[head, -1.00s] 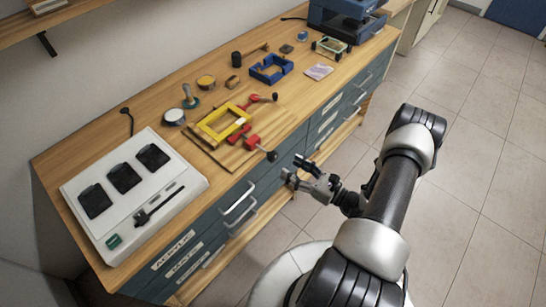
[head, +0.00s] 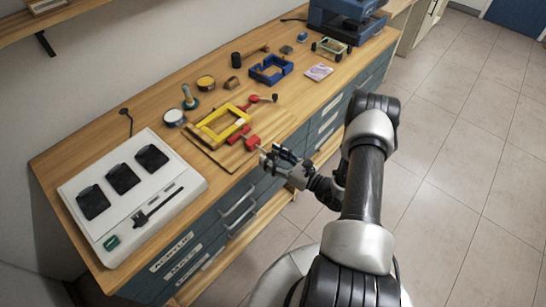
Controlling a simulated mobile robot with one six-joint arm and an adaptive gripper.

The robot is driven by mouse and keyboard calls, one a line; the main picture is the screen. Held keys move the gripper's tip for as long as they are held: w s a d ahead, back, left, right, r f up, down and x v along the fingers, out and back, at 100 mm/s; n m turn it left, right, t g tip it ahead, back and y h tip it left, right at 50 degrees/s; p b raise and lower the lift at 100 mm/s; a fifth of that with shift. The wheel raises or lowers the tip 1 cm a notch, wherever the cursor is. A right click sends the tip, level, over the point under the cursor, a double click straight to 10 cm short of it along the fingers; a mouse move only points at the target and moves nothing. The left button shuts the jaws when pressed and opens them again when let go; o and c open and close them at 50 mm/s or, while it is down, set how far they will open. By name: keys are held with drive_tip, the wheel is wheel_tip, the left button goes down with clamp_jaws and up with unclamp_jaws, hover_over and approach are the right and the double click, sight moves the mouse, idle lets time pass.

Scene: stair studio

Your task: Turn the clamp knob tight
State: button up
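A yellow frame (head: 212,132) lies on a wooden board (head: 228,157) near the front edge of the bench. A red clamp (head: 251,143) sits at the frame's near right corner, and its spindle points toward my gripper (head: 268,156). The black knob on that spindle is hidden behind my fingers. My gripper is at the bench edge, at the end of the spindle; whether the fingers touch or grip the knob cannot be told. A second red clamp (head: 254,99) at the far corner has its black knob (head: 275,97) in plain view.
A white device with black pads (head: 168,208) fills the left end of the bench. Tins, a blue frame (head: 270,69) and a blue machine (head: 345,20) stand further back. Drawer handles (head: 238,205) stick out below the bench edge. The floor at right is clear.

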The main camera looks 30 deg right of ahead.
drive_tip(key=c, duration=0.9)
drive_tip(key=shift+o, duration=0.2)
drive_tip(key=shift+m, duration=0.4)
